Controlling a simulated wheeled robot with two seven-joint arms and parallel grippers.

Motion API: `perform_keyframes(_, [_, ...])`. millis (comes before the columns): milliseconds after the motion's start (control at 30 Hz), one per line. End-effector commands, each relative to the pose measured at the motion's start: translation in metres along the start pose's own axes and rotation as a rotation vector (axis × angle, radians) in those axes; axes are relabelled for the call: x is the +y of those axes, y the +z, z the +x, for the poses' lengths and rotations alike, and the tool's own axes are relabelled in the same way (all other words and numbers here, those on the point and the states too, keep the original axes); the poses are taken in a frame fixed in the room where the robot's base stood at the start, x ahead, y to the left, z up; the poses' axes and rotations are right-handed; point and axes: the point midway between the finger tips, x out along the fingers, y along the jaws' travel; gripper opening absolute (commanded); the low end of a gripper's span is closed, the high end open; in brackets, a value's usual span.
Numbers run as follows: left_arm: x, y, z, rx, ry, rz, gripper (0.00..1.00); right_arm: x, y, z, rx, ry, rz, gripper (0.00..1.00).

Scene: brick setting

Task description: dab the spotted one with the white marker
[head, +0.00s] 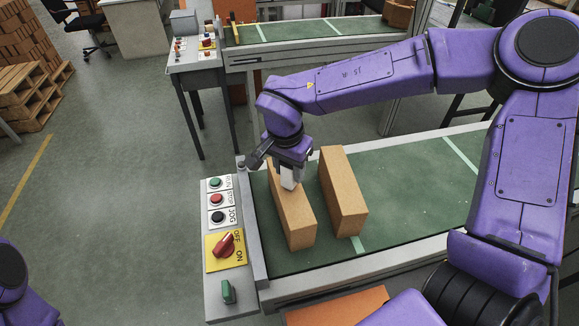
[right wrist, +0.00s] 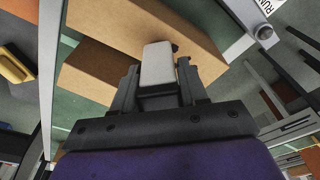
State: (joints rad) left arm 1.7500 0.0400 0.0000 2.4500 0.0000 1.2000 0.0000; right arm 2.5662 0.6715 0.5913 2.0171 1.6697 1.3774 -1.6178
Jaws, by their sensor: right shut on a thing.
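Two tan bricks stand side by side on the green conveyor belt: a left brick (head: 292,217) and a right brick (head: 343,193). I cannot make out clear spots that set one apart. My right gripper (head: 289,172) is shut on a white marker (head: 288,184), above the left brick. In the right wrist view the white marker (right wrist: 158,65) shows between the fingers, its far end overlapping the left brick (right wrist: 140,22). A small dark patch shows at that end; whether it touches the brick I cannot tell. The right brick (right wrist: 90,72) lies beside it. My left gripper is out of view.
A control panel (head: 219,240) with push buttons and a red switch stands at the belt's left end. The belt (head: 410,190) is clear right of the bricks. An orange-brown surface (head: 335,307) lies at the front. Another conveyor (head: 310,32) runs behind.

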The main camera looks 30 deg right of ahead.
Motion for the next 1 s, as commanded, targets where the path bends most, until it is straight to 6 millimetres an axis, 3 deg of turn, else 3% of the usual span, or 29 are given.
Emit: perform_keyframes(1000, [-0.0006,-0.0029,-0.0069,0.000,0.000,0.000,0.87,0.0002,0.0003,0.0005,-0.001,0.001,0.001,0.23])
